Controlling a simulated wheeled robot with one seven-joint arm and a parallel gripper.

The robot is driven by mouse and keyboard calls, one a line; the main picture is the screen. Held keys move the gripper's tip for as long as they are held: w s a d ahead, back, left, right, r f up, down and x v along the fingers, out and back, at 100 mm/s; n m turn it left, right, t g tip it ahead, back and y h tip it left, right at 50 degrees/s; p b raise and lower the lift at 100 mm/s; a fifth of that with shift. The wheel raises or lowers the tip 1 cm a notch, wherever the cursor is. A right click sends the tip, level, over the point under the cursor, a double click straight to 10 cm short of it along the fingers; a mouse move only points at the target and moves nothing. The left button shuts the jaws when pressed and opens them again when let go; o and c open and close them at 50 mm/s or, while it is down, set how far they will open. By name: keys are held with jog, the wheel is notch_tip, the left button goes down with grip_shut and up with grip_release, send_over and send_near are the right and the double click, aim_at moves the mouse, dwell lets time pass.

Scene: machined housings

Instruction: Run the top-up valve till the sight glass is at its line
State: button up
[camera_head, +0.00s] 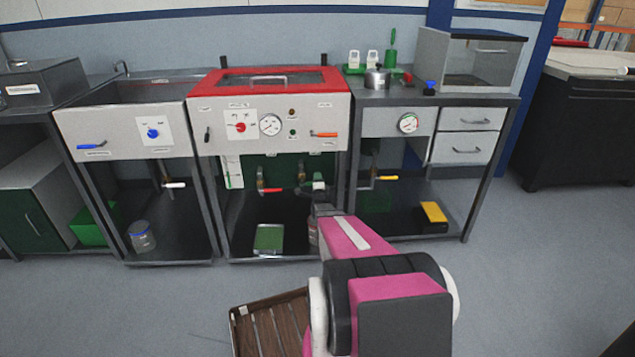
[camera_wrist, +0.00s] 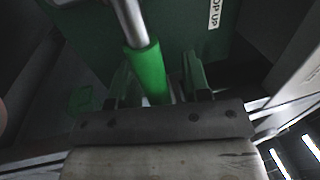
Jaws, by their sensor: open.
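The top-up valve's green lever sleeve (camera_wrist: 147,72) on a metal rod shows in the wrist view, beside a green panel with a label ending "OP UP" (camera_wrist: 215,12). My gripper (camera_wrist: 156,82) is open with its fingers on either side of the sleeve; I cannot tell whether they touch it. In the head view my gripper (camera_head: 319,187) is under the red-lidded tank, in front of its green back panel, and the lever is not clear there. A narrow upright white gauge strip (camera_head: 233,172), apparently the sight glass, hangs under the tank's left side; its level is too small to read.
A red-handled valve (camera_head: 272,190) is left of my gripper, and a yellow-handled one (camera_head: 387,178) is to the right. A green-filled tray (camera_head: 268,239) lies on the shelf below. A brown slatted crate (camera_head: 272,325) is near my arm. The floor at right is clear.

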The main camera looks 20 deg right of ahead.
grip_shut()
jog(key=shift+r, duration=0.1)
notch_tip(320, 180, up, 7)
jog(key=n+g+y, duration=0.1)
jog(key=n+y, duration=0.3)
jog(key=n, duration=1.5)
send_over(302, 180)
jog(key=shift+s, duration=0.15)
